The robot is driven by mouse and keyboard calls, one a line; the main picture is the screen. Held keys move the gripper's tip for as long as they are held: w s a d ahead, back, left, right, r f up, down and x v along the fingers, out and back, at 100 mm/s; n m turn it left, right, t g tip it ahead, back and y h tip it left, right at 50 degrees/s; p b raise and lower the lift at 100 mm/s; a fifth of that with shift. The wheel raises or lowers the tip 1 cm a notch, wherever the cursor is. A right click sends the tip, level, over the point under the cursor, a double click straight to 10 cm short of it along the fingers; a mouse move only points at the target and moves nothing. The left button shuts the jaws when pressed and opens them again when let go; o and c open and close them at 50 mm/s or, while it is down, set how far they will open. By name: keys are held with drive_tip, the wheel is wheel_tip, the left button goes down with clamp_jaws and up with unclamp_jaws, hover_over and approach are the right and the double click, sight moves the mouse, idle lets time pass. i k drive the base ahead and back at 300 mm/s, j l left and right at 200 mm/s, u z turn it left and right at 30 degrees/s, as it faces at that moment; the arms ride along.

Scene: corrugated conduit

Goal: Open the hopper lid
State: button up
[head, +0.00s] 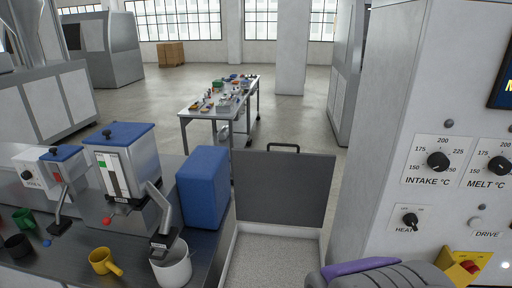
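The hopper lid (285,188) is a dark grey flat panel with a black bar handle (284,147) on its top edge. It stands roughly upright at the far side of the hopper (229,262), whose pale rim frames an open top. Light grainy material (272,262) shows inside. The lid stands clear of the opening. A grey rounded part with a purple piece at the bottom right looks like my arm. My gripper's fingers do not show, and nothing is seen touching the lid or its handle.
Right of the hopper is a white control panel (440,210) with knobs and a red-and-yellow switch (468,265). On the left, a dark counter (65,262) holds blue-lidded machines, a blue box (203,188), a white bucket (172,268) and mugs. A cluttered table (190,113) stands beyond.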

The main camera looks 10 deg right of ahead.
sight(116, 133)
drive_tip(key=i+j, duration=0.2)
drive_tip(key=j, duration=0.15)
drive_tip(key=i+j, duration=0.15)
drive_tip(key=j, duration=0.15)
drive_tip(key=i+j, duration=0.2)
drive_tip(key=j, duration=0.15)
